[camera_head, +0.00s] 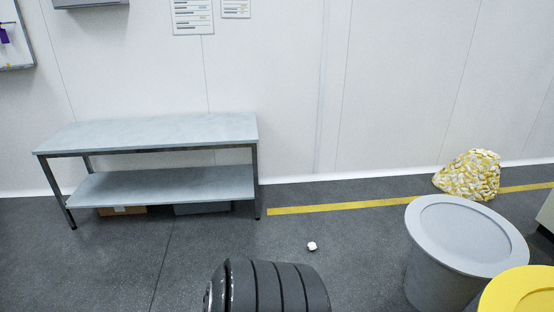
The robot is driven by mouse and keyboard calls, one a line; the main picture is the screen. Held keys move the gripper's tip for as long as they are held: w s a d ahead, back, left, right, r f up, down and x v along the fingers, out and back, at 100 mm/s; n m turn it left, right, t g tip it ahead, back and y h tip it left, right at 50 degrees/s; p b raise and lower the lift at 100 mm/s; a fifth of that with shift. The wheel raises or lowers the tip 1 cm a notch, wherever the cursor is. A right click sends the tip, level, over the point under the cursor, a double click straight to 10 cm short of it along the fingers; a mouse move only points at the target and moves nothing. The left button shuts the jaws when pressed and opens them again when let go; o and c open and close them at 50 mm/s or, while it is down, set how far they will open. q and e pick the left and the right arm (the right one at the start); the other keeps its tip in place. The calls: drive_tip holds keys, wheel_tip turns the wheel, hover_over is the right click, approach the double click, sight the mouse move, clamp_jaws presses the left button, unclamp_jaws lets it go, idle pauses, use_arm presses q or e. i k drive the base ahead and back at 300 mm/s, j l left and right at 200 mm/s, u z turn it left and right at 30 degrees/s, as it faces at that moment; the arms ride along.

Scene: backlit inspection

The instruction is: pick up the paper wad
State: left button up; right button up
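A small white paper wad (312,246) lies on the dark grey floor, right of centre in the head view. It is just beyond the black ribbed thing at the bottom of the picture and left of the grey bin. Nothing touches it. Neither of my grippers shows in this view.
A grey two-level bench (150,133) stands against the white wall at left, with boxes under its lower shelf. A grey bin (467,235), a yellow-topped bin (520,290) and a yellow-white heap (469,175) are at right. A yellow floor line (340,206) runs behind the wad.

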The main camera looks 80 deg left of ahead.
sight(313, 245)
drive_tip(key=u, duration=2.35)
drive_tip(key=i+j+z, duration=0.15)
drive_tip(key=i, duration=0.25)
drive_tip(key=i+j+z, duration=0.1)
drive_tip(key=i, duration=0.3)
drive_tip(key=i+j+z, duration=0.15)
drive_tip(key=i, duration=0.25)
drive_tip(key=j, duration=0.1)
